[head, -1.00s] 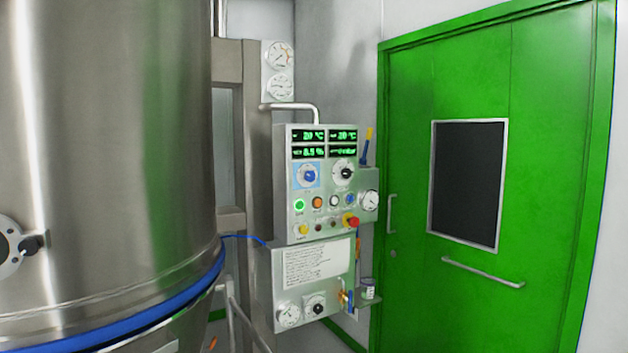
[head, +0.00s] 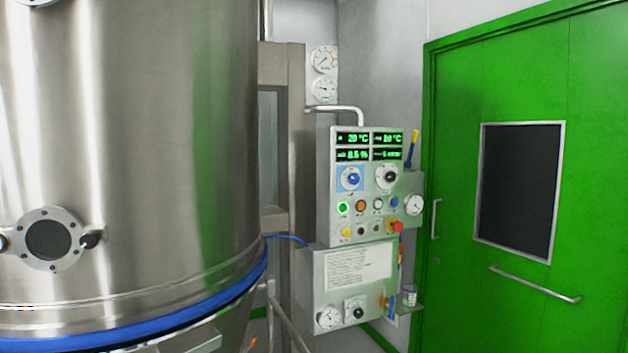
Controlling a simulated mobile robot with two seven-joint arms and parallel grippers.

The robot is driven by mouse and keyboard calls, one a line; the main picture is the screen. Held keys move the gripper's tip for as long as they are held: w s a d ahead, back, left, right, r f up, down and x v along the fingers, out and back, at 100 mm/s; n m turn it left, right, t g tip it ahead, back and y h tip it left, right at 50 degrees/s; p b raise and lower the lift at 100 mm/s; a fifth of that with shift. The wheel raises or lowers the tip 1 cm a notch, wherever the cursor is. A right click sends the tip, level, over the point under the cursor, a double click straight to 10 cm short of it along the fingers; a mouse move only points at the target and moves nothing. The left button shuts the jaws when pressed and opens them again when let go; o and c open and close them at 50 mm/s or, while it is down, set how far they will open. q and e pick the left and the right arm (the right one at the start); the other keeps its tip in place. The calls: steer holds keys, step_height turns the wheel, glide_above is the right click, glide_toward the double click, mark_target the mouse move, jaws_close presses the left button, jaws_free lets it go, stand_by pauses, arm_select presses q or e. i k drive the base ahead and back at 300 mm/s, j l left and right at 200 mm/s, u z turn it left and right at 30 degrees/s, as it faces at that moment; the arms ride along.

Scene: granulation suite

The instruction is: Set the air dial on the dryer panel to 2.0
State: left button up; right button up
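The dryer panel (head: 372,215) is a grey box on a steel post, right of the large steel vessel. Near its top are green-lit displays (head: 370,146). Below them sit a blue dial (head: 351,179) on a blue backing plate at the left and a black-centred dial (head: 388,177) at the right. Their labels and settings are too small to read, so I cannot tell from lettering which is the air dial. A row of coloured buttons lies below the dials. Neither of my grippers shows.
The steel vessel (head: 130,150) with a blue band fills the left. A lower box (head: 346,285) with a label sheet and gauges hangs under the panel. A red knob (head: 397,227) and a gauge (head: 414,204) stick out at the panel's right. A green door (head: 460,120) stands at the right.

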mark_target(353, 179)
steer(key=i+l+u, duration=0.25)
steer(key=u, duration=0.25)
steer(key=i+l+u, duration=0.15)
steer(key=l+u, duration=0.3)
steer(key=i+l+u, duration=0.2)
steer(key=l, duration=0.35)
steer(key=l+u, duration=0.15)
steer(key=l, duration=0.45)
steer(key=i+l, duration=0.1)
steer(key=l, duration=0.45)
steer(key=i+l+u, duration=0.15)
steer(key=l, duration=0.4)
steer(key=k, duration=0.05)
